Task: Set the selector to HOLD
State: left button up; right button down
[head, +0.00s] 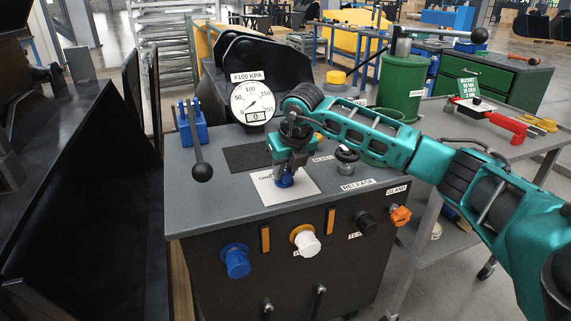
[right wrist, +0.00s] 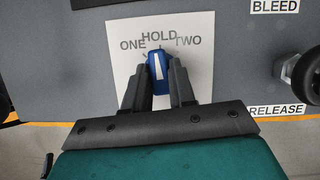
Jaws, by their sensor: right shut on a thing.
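The blue selector knob (right wrist: 158,72) stands on a white plate (right wrist: 197,84) marked ONE, HOLD and TWO in the right wrist view. A white mark on the knob points up toward the word HOLD, leaning very slightly left. My right gripper (right wrist: 160,85) is shut on the knob, one dark finger on each side of it. In the head view my right gripper (head: 287,172) reaches down to the knob (head: 285,181) on the bench top, hiding part of the plate (head: 272,196). My left gripper is not in view.
A gauge (head: 251,104) stands behind the plate, and a blue block with a black lever (head: 199,160) is on the left. A black knob (head: 347,156) by the RELEASE label sits to the right. Blue (head: 236,262) and white (head: 307,243) couplers are on the bench front.

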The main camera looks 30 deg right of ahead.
jog(key=shift+f+m, duration=0.1)
jog(key=shift+m, duration=0.5)
jog(key=c, duration=0.9)
grip_release()
jog(key=shift+c, duration=0.2)
jog(key=p+v, duration=0.2)
jog(key=v, duration=1.1)
jog(key=shift+a, duration=0.3)
jog(key=shift+w, duration=0.15)
